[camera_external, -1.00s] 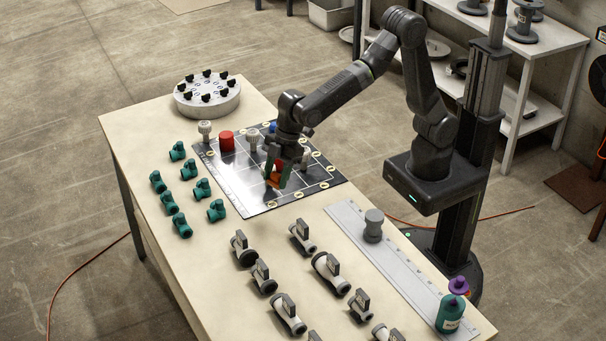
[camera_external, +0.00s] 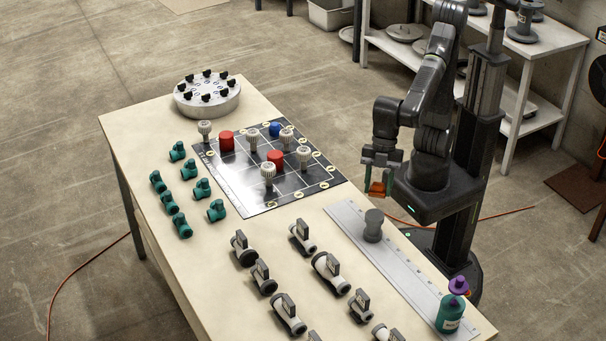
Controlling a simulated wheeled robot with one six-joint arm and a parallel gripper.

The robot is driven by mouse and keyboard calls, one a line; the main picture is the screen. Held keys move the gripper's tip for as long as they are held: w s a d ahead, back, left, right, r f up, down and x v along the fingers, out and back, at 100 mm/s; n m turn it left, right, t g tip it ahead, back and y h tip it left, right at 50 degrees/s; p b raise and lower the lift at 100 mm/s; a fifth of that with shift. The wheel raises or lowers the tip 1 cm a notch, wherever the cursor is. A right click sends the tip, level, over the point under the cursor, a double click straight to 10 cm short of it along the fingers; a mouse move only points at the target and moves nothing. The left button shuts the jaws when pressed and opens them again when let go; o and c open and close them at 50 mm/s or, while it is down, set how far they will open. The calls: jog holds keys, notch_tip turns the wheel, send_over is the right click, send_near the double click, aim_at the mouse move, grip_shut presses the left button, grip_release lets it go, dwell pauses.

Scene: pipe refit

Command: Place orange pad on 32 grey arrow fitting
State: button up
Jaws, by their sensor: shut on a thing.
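My gripper (camera_external: 378,182) is shut on the orange pad (camera_external: 377,188) and holds it in the air above the table's right edge, close to my arm's base. A dark grey fitting (camera_external: 373,226) stands upright on the light grey ruled strip (camera_external: 345,215), a little below and in front of the pad in the picture. The pad is apart from this fitting. I cannot read a number or an arrow on the fitting at this size.
A black grid board (camera_external: 240,190) carries red, blue and white knobs. Teal valves (camera_external: 202,190) stand left of it, and grey valves with black handles (camera_external: 303,237) stand in front. A teal bottle (camera_external: 450,316) with a purple part (camera_external: 459,285) is at the strip's near end.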

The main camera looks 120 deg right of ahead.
aim_at(374, 218)
notch_tip(374, 218, down, 7)
jog(key=shift+f, duration=0.15)
jog(key=shift+b, duration=0.3)
jog(key=shift+f, duration=0.2)
jog(key=o, duration=1)
jog(key=shift+c, duration=0.2)
jog(key=shift+r, duration=0.45)
jog(key=p+v, duration=0.1)
jog(key=v, duration=1)
jog(key=shift+d+r, duration=0.15)
jog(key=shift+r, duration=0.05)
jog(key=shift+o, duration=0.4)
